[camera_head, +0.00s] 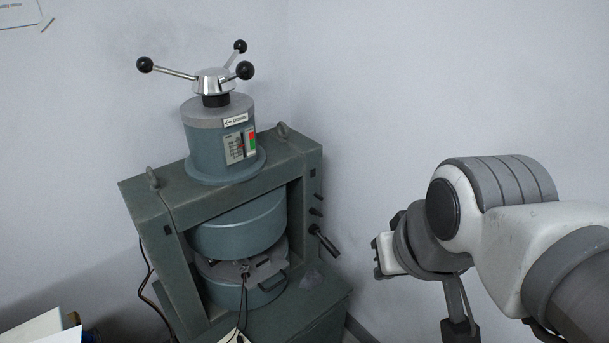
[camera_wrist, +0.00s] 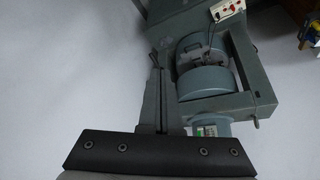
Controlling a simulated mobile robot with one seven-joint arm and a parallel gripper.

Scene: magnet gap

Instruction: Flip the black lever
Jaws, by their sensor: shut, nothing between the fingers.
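The black lever (camera_head: 324,241) sticks out from the right side of the green-grey magnet machine (camera_head: 155,230), low down and angled toward the lower right. I cannot make it out in the wrist view. My gripper (camera_wrist: 160,70) shows in the wrist view with its fingers together and nothing between them. In the head view my arm's end is right of the machine, with a clear gap between it and the lever. The wrist view shows the machine (camera_wrist: 250,75) turned over, to the right of and beyond the fingers.
A three-armed handle with black knobs (camera_head: 213,80) tops the machine's cylinder (camera_head: 205,135). Small black knobs (camera_head: 316,211) sit above the lever. Cables hang at the machine's front and left. Papers (camera_head: 45,328) lie at the lower left. Plain walls stand behind and to the right.

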